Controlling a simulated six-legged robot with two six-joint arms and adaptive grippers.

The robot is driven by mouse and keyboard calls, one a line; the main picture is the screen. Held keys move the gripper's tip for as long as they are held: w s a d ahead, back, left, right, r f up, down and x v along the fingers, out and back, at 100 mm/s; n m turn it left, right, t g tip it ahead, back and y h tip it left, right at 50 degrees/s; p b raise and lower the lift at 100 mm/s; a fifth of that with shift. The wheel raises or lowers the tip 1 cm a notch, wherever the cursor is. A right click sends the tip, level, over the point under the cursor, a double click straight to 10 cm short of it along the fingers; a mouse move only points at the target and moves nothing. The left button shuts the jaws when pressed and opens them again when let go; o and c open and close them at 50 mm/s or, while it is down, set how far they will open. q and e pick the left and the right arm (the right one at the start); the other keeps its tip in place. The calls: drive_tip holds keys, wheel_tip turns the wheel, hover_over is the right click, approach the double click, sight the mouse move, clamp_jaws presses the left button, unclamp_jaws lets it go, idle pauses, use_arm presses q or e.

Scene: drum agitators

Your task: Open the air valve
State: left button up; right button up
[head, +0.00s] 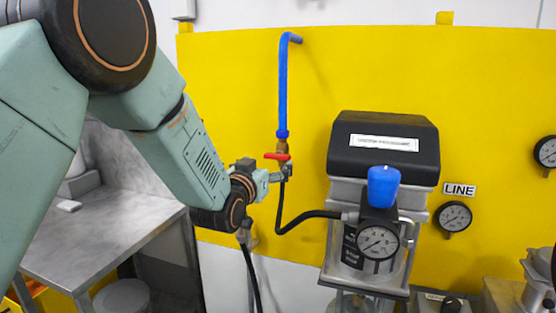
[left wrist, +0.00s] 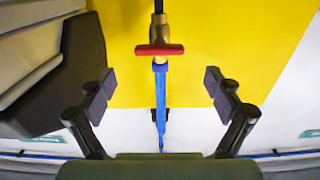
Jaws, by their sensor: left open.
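The air valve has a red handle (head: 277,156) on a brass body, below a blue pipe (head: 283,90) and above a black hose. The handle lies crosswise to the pipe. In the left wrist view the red handle (left wrist: 159,50) is at the upper middle, between and beyond the fingers. My left gripper (head: 284,173) is just below the handle in the head view. Its two fingers are spread wide apart and empty in the left wrist view (left wrist: 161,90), with no visible contact with the handle. My right gripper is not in either view.
A grey air unit with a black cover (head: 385,150), a blue knob (head: 383,186) and a gauge (head: 378,242) stands right of the valve. The black hose (head: 300,217) runs to it. A metal table (head: 110,235) is at lower left. The yellow panel (head: 230,80) lies behind.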

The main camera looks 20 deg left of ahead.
sight(276, 156)
use_arm(q)
drive_tip(key=w+p, duration=0.1)
drive_tip(key=w, duration=0.3)
drive_tip(key=shift+w+d, duration=0.15)
drive_tip(key=shift+w, duration=0.75)
drive_tip(key=shift+w+d, duration=0.15)
drive_tip(key=shift+w, duration=0.1)
drive_tip(key=shift+a, duration=0.3)
drive_tip(key=c, duration=0.5)
drive_tip(key=shift+d, duration=0.2)
drive_tip(key=c, duration=0.4)
drive_tip(key=shift+a, duration=0.1)
drive_tip(key=shift+c, duration=1.3)
